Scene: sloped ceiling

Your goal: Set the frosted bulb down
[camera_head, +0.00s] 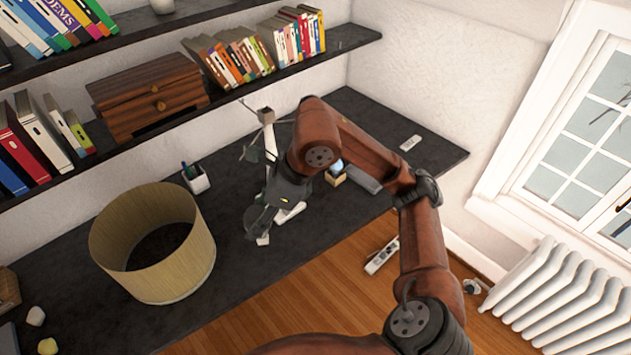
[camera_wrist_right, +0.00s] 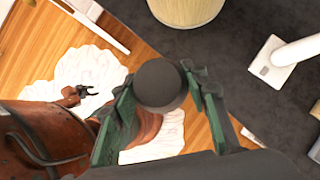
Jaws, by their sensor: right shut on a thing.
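My right gripper (camera_head: 262,218) is near the front edge of the dark desk, to the right of the beige lampshade. In the right wrist view, its green-padded fingers (camera_wrist_right: 160,112) are shut on a round, shaded grey thing that looks like the frosted bulb (camera_wrist_right: 158,84). From that camera it shows against the desk edge and the floor. The bulb is not clear in the head view, where the gripper and arm cover that area. My left gripper (camera_wrist_right: 84,91) shows small in the right wrist view, its fingers apart and empty; the head view does not show it.
The lampshade (camera_head: 190,262) stands on the desk (camera_head: 240,275). Bookshelves overhang the rear.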

